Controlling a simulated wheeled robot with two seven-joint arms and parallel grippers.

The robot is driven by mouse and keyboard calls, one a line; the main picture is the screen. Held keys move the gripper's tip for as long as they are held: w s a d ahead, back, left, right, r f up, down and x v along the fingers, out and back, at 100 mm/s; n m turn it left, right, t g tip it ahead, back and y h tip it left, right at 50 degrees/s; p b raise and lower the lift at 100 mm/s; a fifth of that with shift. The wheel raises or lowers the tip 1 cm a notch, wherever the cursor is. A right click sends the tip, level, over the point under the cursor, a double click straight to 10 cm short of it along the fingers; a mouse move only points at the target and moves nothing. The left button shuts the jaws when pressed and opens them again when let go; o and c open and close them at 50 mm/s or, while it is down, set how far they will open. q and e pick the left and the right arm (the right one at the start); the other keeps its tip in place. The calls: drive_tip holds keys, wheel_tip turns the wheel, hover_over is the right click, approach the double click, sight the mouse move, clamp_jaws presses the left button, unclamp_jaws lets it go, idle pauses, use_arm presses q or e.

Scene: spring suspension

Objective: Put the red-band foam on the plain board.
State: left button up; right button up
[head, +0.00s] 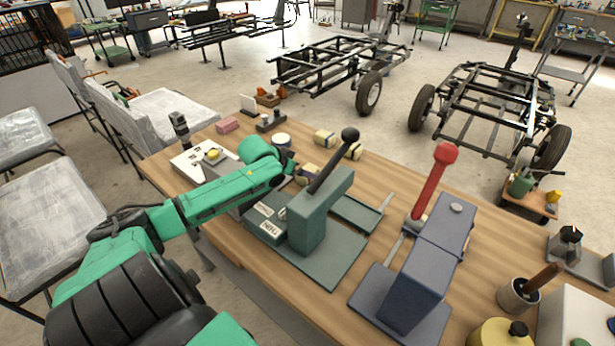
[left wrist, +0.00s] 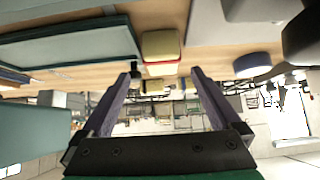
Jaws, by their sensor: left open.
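The red-band foam (left wrist: 160,50), a pale yellow block with a red stripe, sits on the bench in the left wrist view, ahead of and between my left fingertips. My left gripper (left wrist: 163,73) is open and empty; I cannot tell whether it touches the foam. In the head view a yellowish block (head: 308,171) shows beside my green wrist, its band not clear. The gripper itself is mostly hidden there by my arm. I cannot tell for sure which surface is the plain board; a pale grey flat piece (head: 236,204) shows partly under my arm. My right gripper is not seen.
A green press (head: 322,215) with a dark lever stands close right of my wrist, a blue press (head: 420,265) with a red lever further right. Dark-banded foams (head: 325,138) lie behind. A white panel (head: 187,163) and a round tin (head: 282,139) are nearby.

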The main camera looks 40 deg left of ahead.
use_arm(q)
drive_tip(key=x, duration=0.4)
drive_tip(key=shift+w+a+f, duration=0.2)
drive_tip(key=shift+w, duration=0.05)
drive_tip(key=shift+s+r, duration=0.1)
clamp_jaws()
